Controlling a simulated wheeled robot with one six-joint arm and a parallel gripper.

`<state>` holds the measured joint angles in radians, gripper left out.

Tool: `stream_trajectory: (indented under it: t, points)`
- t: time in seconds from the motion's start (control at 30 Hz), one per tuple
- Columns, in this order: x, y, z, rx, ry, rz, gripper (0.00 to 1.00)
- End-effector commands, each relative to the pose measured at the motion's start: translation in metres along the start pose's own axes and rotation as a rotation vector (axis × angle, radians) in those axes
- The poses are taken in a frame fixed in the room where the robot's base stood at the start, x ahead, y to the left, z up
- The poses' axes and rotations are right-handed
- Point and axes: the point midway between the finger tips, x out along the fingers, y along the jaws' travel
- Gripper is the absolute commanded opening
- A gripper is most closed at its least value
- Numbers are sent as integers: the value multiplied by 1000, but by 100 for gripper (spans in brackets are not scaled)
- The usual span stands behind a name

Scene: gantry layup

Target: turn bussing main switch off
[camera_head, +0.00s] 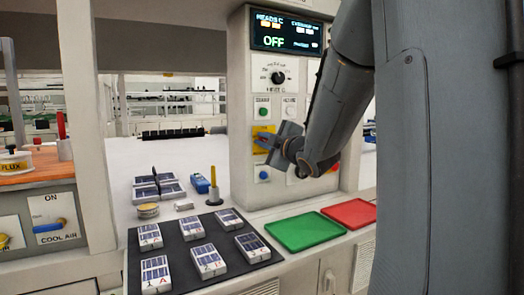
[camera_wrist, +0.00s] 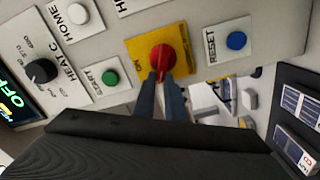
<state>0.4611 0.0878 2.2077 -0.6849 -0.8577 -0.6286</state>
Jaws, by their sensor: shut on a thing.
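The main switch is a red rotary knob (camera_wrist: 163,58) on a yellow plate (camera_wrist: 143,47) on the panel face. The yellow plate also shows in the head view (camera_head: 262,131), partly behind my gripper. My gripper (camera_wrist: 160,78) is shut on the red knob, with its two dark fingertips at the knob's near side. In the head view my gripper (camera_head: 264,143) reaches the panel from the right and hides the knob.
Near the knob are a green START button (camera_wrist: 110,77), a blue RESET button (camera_wrist: 236,41), a white HOME button (camera_wrist: 78,13) and a black HEAT C dial (camera_wrist: 41,71). The display (camera_head: 285,33) reads OFF. Below are a green tray (camera_head: 303,231), a red tray (camera_head: 350,213) and a dark mat (camera_head: 185,268) with several cells.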

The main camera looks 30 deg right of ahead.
Motion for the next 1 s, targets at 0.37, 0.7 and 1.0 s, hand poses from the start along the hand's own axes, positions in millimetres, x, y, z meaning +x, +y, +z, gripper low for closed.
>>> stream_trajectory:
  t: [0.37,0.7,1.0]
  points:
    - [-1,-14,12,-293,-20,-8,0]
    - [-1,-15,12,-432,-20,-8,0]
    - [-1,-15,10,-460,-16,-10,0]
